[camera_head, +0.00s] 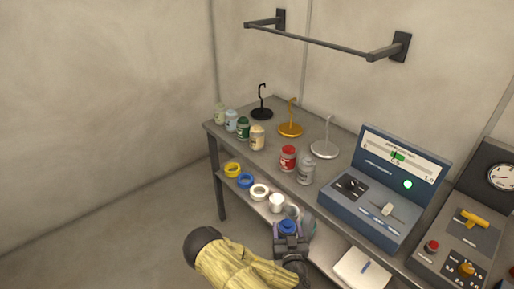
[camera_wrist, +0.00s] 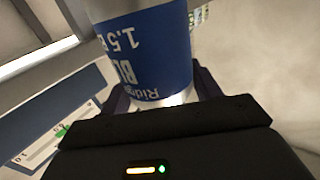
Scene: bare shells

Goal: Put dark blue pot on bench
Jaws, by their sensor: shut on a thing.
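The dark blue pot (camera_head: 288,226) shows as a blue top between my fingers in the head view. In the wrist view the pot (camera_wrist: 148,52) fills the top middle, with a dark blue label and white lettering. My gripper (camera_head: 289,240) is shut on it; its dark fingers sit on either side of the pot in the wrist view (camera_wrist: 165,95). The bench (camera_head: 268,158) is a grey table along the wall. The gripper and pot are in front of its near edge, overlapping the lower shelf in the picture. Whether the pot touches anything is unclear.
Several jars, including a red one (camera_head: 288,158) and a grey one (camera_head: 306,170), stand on the bench top. Three hook stands (camera_head: 290,129) stand behind. A blue instrument panel (camera_head: 372,212) is at right. Tape rolls (camera_head: 245,181) lie on the lower shelf. A rail (camera_head: 320,42) hangs above.

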